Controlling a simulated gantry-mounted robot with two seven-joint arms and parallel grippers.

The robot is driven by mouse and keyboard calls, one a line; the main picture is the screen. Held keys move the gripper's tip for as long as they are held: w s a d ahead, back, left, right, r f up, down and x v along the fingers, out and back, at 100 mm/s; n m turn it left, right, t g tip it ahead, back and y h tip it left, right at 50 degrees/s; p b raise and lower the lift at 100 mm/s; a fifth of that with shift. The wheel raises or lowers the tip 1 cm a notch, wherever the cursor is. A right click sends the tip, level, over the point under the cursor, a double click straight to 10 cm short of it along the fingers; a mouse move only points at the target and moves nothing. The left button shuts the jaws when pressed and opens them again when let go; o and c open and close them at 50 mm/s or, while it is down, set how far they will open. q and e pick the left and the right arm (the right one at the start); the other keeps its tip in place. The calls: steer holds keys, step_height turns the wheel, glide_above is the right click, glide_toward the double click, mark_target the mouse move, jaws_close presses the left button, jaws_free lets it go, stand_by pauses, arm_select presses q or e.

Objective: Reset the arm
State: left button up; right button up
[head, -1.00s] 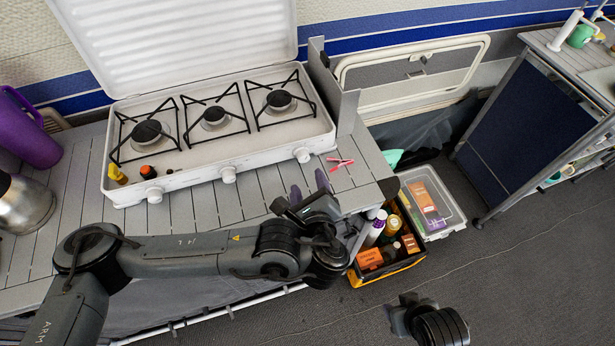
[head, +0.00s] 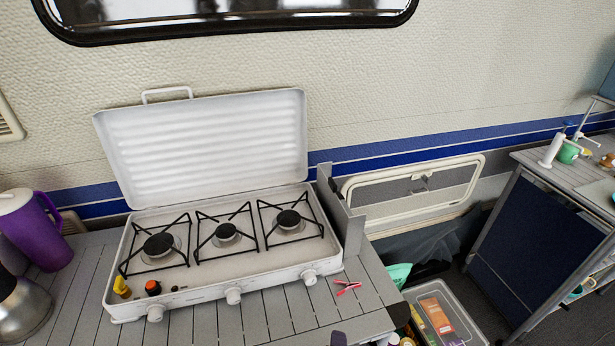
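Only a small dark purple-grey piece at the bottom edge of the head view shows, which looks like a fingertip of my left gripper (head: 338,339). It is in front of the slatted table (head: 205,325), below the pink clip. The rest of the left arm is out of the picture, so I cannot tell whether this gripper is open or shut. My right gripper is not in view.
A white stove (head: 228,262) with its lid raised stands on the table. A pink clip (head: 347,288) lies to its right. A purple jug (head: 38,230) and metal kettle (head: 20,308) stand left. A clear bin (head: 470,325) is on the floor.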

arm_select(q)
steer(key=s+a+f+n+g+p, duration=0.2)
steer(key=s+a+n, duration=0.35)
steer(key=a, duration=0.35)
steer(key=s+a+f+n+g+y+p, duration=0.1)
steer(key=s+a+f+n+g+p, duration=0.1)
steer(key=s+a+n, duration=0.45)
steer(key=s+a+f+n+g+p, duration=0.2)
steer(key=s+a+f+n+p, duration=0.15)
steer(key=a+n, duration=0.6)
step_height(320, 180, up, 37)
steer(key=a+m+p, duration=0.2)
steer(key=p, duration=3.3)
steer(key=shift+r, duration=0.1)
